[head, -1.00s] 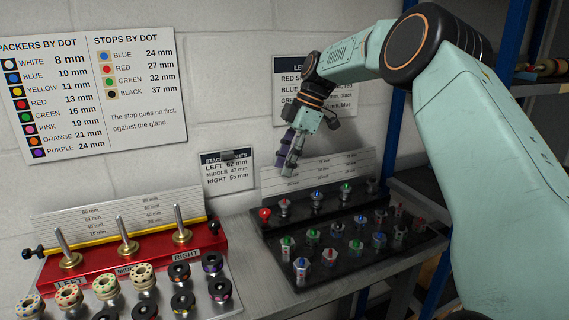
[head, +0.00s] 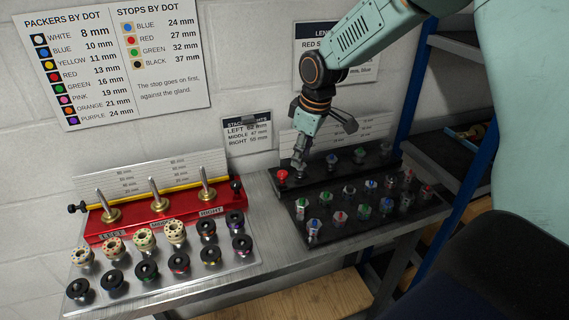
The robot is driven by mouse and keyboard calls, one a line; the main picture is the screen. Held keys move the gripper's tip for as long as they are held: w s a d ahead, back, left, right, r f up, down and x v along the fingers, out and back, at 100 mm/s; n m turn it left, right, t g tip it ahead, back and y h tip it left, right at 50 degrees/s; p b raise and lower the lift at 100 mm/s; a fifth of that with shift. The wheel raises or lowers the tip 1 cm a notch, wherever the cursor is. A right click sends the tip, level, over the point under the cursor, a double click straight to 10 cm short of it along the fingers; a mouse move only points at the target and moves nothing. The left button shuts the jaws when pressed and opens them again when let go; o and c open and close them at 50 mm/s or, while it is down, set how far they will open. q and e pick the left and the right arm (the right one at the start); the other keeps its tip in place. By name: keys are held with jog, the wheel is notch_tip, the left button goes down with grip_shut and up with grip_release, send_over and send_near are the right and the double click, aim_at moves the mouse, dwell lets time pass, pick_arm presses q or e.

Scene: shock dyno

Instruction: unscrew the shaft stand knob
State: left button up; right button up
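A red stand (head: 160,220) on the left of the bench carries three upright metal shafts (head: 154,194) on brass bases and a yellow bar. A black knob (head: 76,208) sticks out at its left end. Another black knob (head: 236,185) is at its right end. A red round knob (head: 282,175) stands at the left end of the dark rack, to the right. My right gripper (head: 325,142) hangs over the dark rack, just right of the red knob, with its fingers spread apart and no object seen between them. It partly hides the rack's back row. My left gripper is out of view.
The dark rack (head: 372,226) holds several small metal parts with coloured tops. Several spools and black rings (head: 146,270) stand on a pale plate before the red stand. A small stack heights sign (head: 247,132) is on the wall. Blue shelving posts (head: 440,200) stand at the right.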

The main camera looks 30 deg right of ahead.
aim_at(283, 173)
jog(key=w+f+m, duration=0.1)
jog(key=f+m, duration=0.1)
jog(key=w+a+f+m+t+b, duration=0.1)
jog(key=w+f, duration=0.1)
jog(key=f, duration=0.1)
jog(key=w+f+m+t, duration=0.1)
jog(key=w+f+m, duration=0.1)
jog(key=f, duration=0.1)
jog(key=shift+a+m+b, duration=0.3)
jog(key=shift+b, duration=0.1)
jog(key=shift+r, duration=0.1)
